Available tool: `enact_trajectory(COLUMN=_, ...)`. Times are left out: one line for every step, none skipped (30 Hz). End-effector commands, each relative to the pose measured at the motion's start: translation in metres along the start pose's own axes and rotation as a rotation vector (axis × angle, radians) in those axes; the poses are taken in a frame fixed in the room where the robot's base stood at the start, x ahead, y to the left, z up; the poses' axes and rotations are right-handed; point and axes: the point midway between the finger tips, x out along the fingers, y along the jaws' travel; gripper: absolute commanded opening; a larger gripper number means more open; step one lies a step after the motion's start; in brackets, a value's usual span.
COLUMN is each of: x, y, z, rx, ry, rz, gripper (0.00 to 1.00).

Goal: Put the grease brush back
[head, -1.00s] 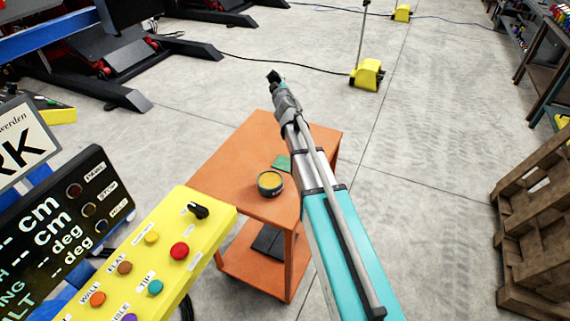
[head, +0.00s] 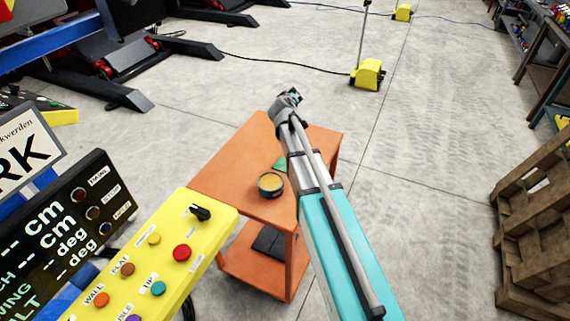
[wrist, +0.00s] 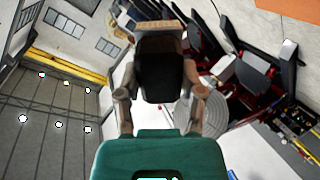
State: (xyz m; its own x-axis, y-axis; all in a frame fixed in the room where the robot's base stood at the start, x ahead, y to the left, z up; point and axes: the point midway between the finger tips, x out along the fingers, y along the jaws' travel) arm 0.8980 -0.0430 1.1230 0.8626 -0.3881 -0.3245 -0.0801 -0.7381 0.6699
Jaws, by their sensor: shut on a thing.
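My gripper (head: 291,96) is held up above the far end of the orange cart (head: 225,184) in the head view. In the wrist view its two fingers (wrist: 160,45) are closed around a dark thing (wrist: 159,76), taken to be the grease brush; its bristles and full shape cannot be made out. In the head view the brush cannot be told apart from the gripper. An open tin (head: 270,185) with yellowish grease stands upright on the cart's top, left of my arm. A green pad (head: 281,164) lies just behind the tin, partly hidden by my arm.
A yellow control panel (head: 165,255) and a black display (head: 75,220) stand at the near left. A yellow floor unit (head: 367,75) stands behind. Open floor lies right of the cart.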

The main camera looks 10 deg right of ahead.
Motion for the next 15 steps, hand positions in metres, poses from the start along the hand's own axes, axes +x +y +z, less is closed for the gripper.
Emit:
enact_trajectory(x=-0.001, y=-0.001, z=0.005, rx=0.013, ry=-0.053, rz=0.001, gripper=0.12)
enact_trajectory(x=-0.001, y=-0.002, z=0.009, rx=0.024, ry=-0.087, rz=0.001, gripper=0.12)
enact_trajectory(x=-0.002, y=-0.003, z=0.015, rx=0.038, ry=-0.133, rz=0.001, gripper=0.12)
enact_trajectory(x=-0.002, y=-0.004, z=0.019, rx=0.049, ry=-0.168, rz=0.001, gripper=0.12)
enact_trajectory(x=-0.003, y=-0.005, z=0.023, rx=0.062, ry=-0.204, rz=0.0, gripper=0.12)
enact_trajectory(x=-0.004, y=-0.007, z=0.029, rx=0.079, ry=-0.251, rz=-0.001, gripper=0.12)
enact_trajectory(x=-0.005, y=-0.008, z=0.033, rx=0.092, ry=-0.287, rz=-0.004, gripper=0.12)
enact_trajectory(x=-0.006, y=-0.01, z=0.038, rx=0.107, ry=-0.323, rz=-0.006, gripper=0.12)
enact_trajectory(x=-0.008, y=-0.012, z=0.043, rx=0.129, ry=-0.373, rz=-0.01, gripper=0.12)
enact_trajectory(x=-0.01, y=-0.014, z=0.048, rx=0.146, ry=-0.409, rz=-0.013, gripper=0.12)
enact_trajectory(x=-0.012, y=-0.016, z=0.052, rx=0.164, ry=-0.447, rz=-0.018, gripper=0.12)
enact_trajectory(x=-0.015, y=-0.019, z=0.057, rx=0.19, ry=-0.498, rz=-0.023, gripper=0.12)
enact_trajectory(x=-0.017, y=-0.021, z=0.062, rx=0.212, ry=-0.537, rz=-0.029, gripper=0.12)
enact_trajectory(x=-0.02, y=-0.024, z=0.066, rx=0.234, ry=-0.577, rz=-0.036, gripper=0.12)
enact_trajectory(x=-0.024, y=-0.027, z=0.072, rx=0.267, ry=-0.63, rz=-0.045, gripper=0.12)
